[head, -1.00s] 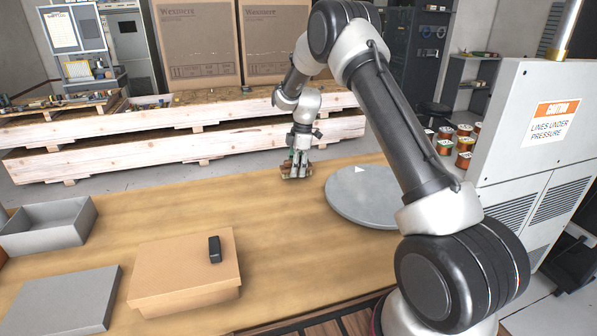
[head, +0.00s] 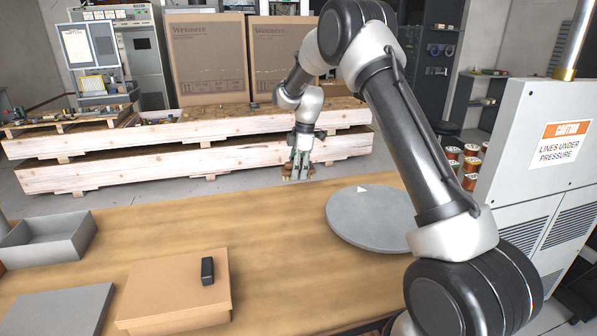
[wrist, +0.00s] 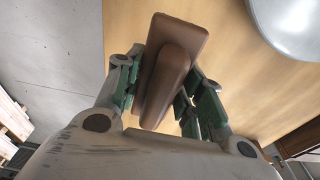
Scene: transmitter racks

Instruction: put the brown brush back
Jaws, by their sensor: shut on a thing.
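The brown brush (wrist: 172,62) is held between the green-padded fingers of my gripper (wrist: 163,92) in the wrist view. Its long block and raised handle show, with the tan tabletop behind it. In the head view my gripper (head: 299,166) points down near the far edge of the table (head: 250,230). The brush shows there only as a small brown patch (head: 297,178) at the fingertips. I cannot tell how high it is above the table.
A grey round disc (head: 372,218) lies right of my gripper. A cardboard box (head: 165,290) with a small black object (head: 207,270) on it stands at front left. An open grey tray (head: 50,240) and a grey flat-topped item (head: 60,308) are farther left. The middle is clear.

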